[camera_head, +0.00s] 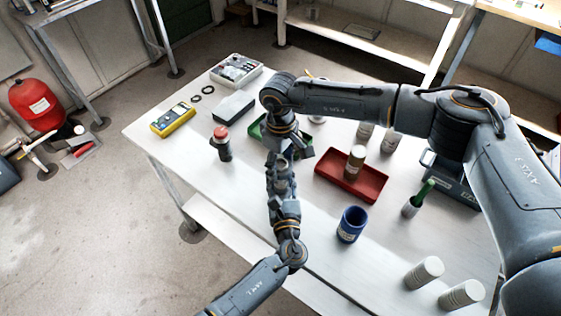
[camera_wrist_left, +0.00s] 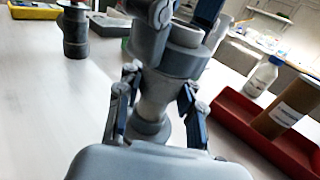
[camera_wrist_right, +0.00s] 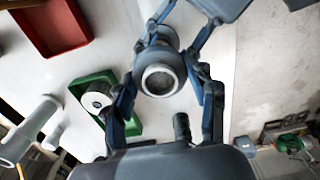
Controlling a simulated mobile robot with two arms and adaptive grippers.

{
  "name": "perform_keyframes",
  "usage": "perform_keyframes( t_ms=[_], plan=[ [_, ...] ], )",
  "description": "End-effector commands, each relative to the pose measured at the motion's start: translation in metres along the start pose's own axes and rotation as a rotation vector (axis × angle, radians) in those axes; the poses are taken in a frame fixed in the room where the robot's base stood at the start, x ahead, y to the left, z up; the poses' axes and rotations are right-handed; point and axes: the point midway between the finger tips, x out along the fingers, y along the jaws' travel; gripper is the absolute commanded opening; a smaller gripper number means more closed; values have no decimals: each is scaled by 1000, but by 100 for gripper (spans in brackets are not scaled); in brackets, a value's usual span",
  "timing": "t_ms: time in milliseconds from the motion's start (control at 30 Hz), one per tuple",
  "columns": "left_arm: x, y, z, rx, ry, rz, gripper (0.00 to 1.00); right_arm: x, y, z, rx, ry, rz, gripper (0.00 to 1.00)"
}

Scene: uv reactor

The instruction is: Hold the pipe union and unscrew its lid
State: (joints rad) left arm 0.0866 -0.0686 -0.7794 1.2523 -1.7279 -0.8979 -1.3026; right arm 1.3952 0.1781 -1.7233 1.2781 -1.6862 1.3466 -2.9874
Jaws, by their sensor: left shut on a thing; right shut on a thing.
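The grey pipe union (camera_wrist_left: 152,105) stands upright between the fingers of my left gripper (camera_wrist_left: 154,100), which is shut on its narrower body. Its wider lid (camera_wrist_left: 175,62) is at the top. My right gripper (camera_wrist_right: 170,95) comes from above and is shut around the lid end, whose round opening (camera_wrist_right: 160,79) faces the right wrist camera. In the head view my right gripper (camera_head: 290,150) sits directly above my left gripper (camera_head: 282,180), and the arms mostly hide the union there.
A dark fitting with a red top (camera_head: 221,143) stands to the left. A green tray (camera_wrist_right: 134,127) lies behind the grippers. A red tray (camera_head: 362,186) with a brown bottle (camera_head: 355,162) and a blue cup (camera_head: 352,224) are to the right. The table's front left is clear.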

Motion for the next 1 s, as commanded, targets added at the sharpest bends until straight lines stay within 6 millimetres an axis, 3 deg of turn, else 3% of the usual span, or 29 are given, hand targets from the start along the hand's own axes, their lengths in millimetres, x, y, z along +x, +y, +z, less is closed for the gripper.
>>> perform_keyframes(
  t_ms=[167, 200, 300, 667, 1000],
  plan=[
    [-1, 0, -3, 2, 5, -1, 0, 0, 1, 0, 3, 1, 2, 19],
    [-1, 0, -3, 2, 5, -1, 0, 0, 1, 0, 3, 1, 3, 61],
    [-1, 0, -3, 2, 5, -1, 0, 0, 1, 0, 4, 1, 2, 79],
    [-1, 0, -3, 2, 5, -1, 0, -2, 0, 0, 4, 1, 1, 79],
    [-1, 0, -3, 2, 5, -1, 0, -41, 1, 0, 4, 2, 2, 79]
  ],
)
